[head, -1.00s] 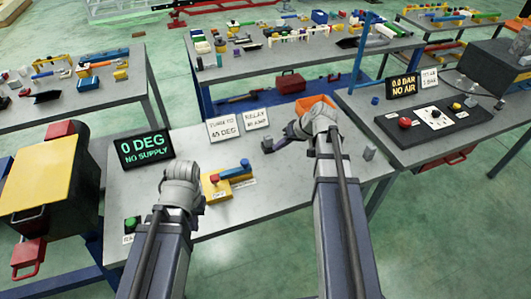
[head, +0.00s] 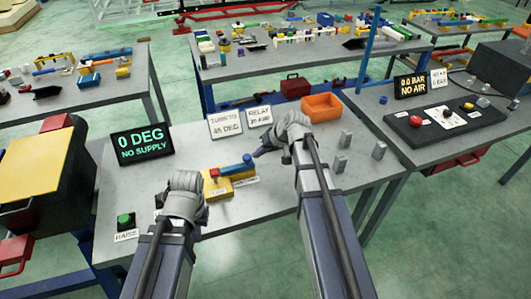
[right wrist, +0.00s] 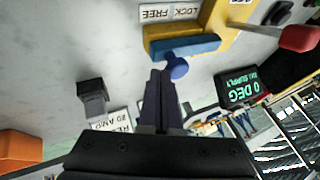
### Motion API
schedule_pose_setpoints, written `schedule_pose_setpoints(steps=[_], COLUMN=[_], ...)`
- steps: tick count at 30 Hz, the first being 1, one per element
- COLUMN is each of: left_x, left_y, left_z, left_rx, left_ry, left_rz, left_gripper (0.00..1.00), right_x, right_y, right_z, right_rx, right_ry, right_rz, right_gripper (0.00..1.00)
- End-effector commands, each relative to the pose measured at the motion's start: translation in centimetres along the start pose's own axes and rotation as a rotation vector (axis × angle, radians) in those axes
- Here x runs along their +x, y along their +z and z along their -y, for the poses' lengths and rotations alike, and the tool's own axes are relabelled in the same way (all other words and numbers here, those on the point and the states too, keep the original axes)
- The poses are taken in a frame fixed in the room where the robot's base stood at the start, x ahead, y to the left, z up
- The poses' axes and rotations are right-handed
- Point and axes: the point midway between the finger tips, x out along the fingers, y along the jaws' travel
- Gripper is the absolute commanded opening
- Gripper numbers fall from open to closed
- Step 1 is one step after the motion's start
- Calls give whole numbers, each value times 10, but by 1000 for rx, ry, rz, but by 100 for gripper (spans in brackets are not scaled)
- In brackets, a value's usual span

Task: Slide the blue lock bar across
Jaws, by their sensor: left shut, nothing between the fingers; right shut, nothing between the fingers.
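The blue lock bar (head: 235,168) lies along a yellow block (head: 216,188) on the near bench, with a round blue knob (head: 247,159) at its right end. In the right wrist view, the bar (right wrist: 187,47) and knob (right wrist: 176,68) are just ahead of my right gripper (right wrist: 163,76). Its fingers are shut and empty, with the tips close beside the knob; I cannot tell whether they touch. In the head view, my right gripper (head: 261,151) is right of the knob. My left gripper (head: 186,208) is left of the block, its fingertips largely hidden by its wrist.
A "LOCK FREE" label (right wrist: 170,12) lies beside the bar. A red-tipped lever (right wrist: 298,38) extends from the yellow block. A "0 DEG NO SUPPLY" display (head: 143,146), sign cards (head: 225,124), an orange bin (head: 322,107), grey posts (head: 340,163) and a green button (head: 125,221) stand around.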

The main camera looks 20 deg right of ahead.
Motion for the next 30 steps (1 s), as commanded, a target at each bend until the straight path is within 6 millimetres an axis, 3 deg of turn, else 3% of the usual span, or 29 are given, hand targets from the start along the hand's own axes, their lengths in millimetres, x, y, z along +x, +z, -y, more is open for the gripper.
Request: schedule_pose_setpoints(steps=[11,21,30], left_x=[0,0,0], left_y=[0,0,0], left_z=[0,0,0], left_rx=[0,0,0], left_ry=[0,0,0], left_rz=[0,0,0], left_gripper=[0,0,0], right_x=[1,21,22], right_y=[0,9,9], right_z=[2,50,54], right_rx=[-1,-2,-1], right_ry=[0,-1,-3], right_rz=[0,2,2], right_gripper=[0,0,0])
